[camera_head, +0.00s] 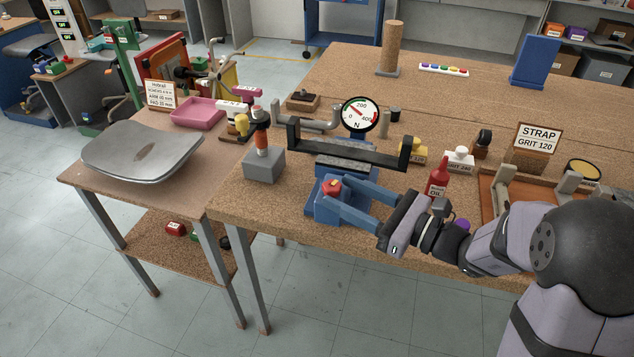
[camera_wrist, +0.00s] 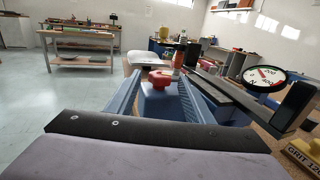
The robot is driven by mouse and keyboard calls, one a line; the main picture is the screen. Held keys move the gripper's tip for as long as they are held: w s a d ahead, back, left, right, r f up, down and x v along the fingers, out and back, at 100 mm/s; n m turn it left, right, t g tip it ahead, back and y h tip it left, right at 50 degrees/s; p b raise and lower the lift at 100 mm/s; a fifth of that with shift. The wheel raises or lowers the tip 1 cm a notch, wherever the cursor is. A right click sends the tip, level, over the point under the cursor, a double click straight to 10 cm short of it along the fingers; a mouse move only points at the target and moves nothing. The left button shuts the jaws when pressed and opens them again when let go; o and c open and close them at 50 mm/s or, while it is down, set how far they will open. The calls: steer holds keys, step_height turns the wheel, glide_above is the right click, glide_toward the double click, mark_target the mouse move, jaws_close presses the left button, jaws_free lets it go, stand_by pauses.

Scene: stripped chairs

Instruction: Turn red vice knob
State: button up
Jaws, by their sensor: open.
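The red vice knob (camera_head: 331,187) sits on top of the blue vice (camera_head: 323,209) near the bench's front edge. In the wrist view the red knob (camera_wrist: 160,78) lies between the far ends of my two blue fingers, with blue vice body (camera_wrist: 158,100) below it. My gripper (camera_head: 343,199) reaches in from the right with its fingers spread. The wrist view also shows my gripper (camera_wrist: 160,75) open, with a gap visible on each side of the knob. I cannot tell whether either fingertip touches the vice body.
A dark bar frame (camera_head: 345,150) with a round dial (camera_head: 360,114) stands just behind the vice. A grey block with an orange-banded post (camera_head: 262,150) is to its left. A red oil bottle (camera_head: 437,180) stands to the right, near my wrist.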

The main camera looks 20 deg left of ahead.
mark_target(324, 184)
steer(key=shift+p+x, duration=0.8)
steer(key=shift+x, duration=2.9)
steer(key=c, duration=1)
steer(key=shift+c, duration=0.2)
steer(key=shift+g, duration=0.3)
steer(key=shift+s+a+n+g+y, duration=0.15)
steer(key=shift+s+n+g, duration=0.1)
steer(key=shift+n+g, duration=0.75)
steer(key=shift+s+d+n+g+y, duration=0.15)
steer(key=shift+n+g, duration=0.45)
steer(key=shift+g, duration=0.65)
steer(key=shift+s+a+n+g+y, duration=0.1)
steer(key=shift+s+n+g, duration=0.2)
steer(key=shift+n+g, duration=0.7)
